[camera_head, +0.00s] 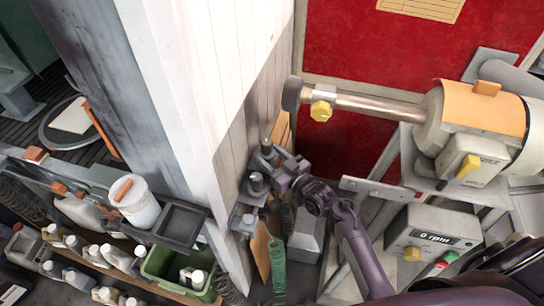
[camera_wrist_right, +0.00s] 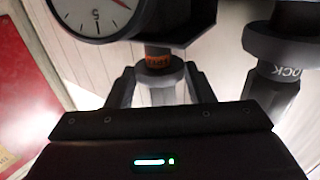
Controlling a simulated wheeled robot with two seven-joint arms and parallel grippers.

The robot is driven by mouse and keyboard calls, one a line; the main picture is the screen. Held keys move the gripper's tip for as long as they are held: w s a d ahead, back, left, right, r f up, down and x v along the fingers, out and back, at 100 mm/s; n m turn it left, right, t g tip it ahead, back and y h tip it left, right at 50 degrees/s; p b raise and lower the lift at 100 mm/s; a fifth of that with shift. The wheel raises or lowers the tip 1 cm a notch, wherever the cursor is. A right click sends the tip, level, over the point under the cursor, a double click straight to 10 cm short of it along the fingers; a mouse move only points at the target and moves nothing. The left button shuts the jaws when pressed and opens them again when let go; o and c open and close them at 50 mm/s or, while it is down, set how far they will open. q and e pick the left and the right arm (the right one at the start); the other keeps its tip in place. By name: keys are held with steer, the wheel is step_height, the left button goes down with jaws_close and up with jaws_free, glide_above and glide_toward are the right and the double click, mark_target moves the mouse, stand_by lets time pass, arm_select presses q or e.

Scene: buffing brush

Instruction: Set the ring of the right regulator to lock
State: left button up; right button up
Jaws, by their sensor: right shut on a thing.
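The regulators (camera_head: 257,182) are small grey fittings on the side of the white wooden post. My right gripper (camera_head: 275,172) reaches them from the right. In the wrist view its fingers (camera_wrist_right: 160,88) are shut around the grey ring (camera_wrist_right: 160,74) of the right regulator, below a round gauge (camera_wrist_right: 97,12) with a red needle. An orange band (camera_wrist_right: 159,60) with small lettering, too blurred to read, shows by the ring. The other regulator (camera_wrist_right: 280,45) stands to the right in that view, with LOCK lettering on it. My left gripper is not in view.
A polishing machine (camera_head: 485,125) with a yellow switch stands at the right, its shaft (camera_head: 370,105) reaching toward the post. A control box (camera_head: 435,238) reading 0 rpm sits below it. A shelf with bottles and a white tub (camera_head: 135,203) is left of the post.

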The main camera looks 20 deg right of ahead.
steer(key=shift+c, duration=1)
steer(key=shift+f+b, duration=0.85)
steer(key=shift+f, duration=0.15)
steer(key=shift+s, duration=0.1)
steer(key=o, duration=1.4)
steer(key=b+v, duration=0.1)
steer(key=v, duration=0.6)
steer(key=shift+s+d, duration=0.15)
steer(key=shift+s, duration=0.15)
